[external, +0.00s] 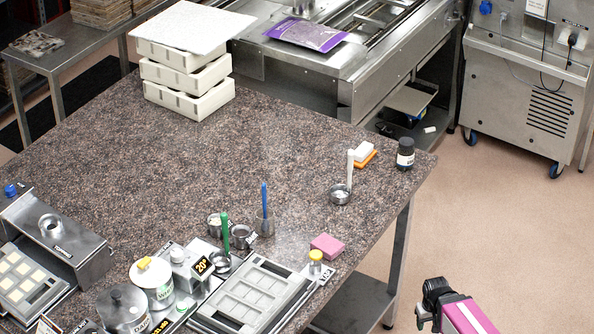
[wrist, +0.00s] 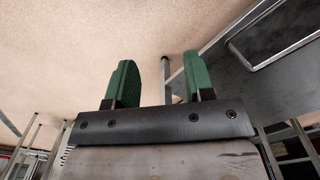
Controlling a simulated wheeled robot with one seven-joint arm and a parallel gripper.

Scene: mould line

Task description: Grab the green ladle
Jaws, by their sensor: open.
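The green ladle (external: 224,233) stands near the front edge of the stone-topped table in the external view, with its green handle upright and a small metal cup at its foot. A blue-handled ladle (external: 264,198) stands to its right, and a white-handled ladle (external: 350,170) stands farther right. My gripper (external: 428,307) is at the lower right of the external view, off the table and well away from the green ladle. In the wrist view, its two green fingers (wrist: 160,82) are wide apart with nothing between them. No ladle shows in the wrist view.
Close around the green ladle are small metal cups (external: 241,236), a scale (external: 202,266), a lidded white pot (external: 152,283) and a grey mould tray (external: 255,296). A pink block (external: 326,246) lies to the right. The middle of the table (external: 220,150) is clear.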

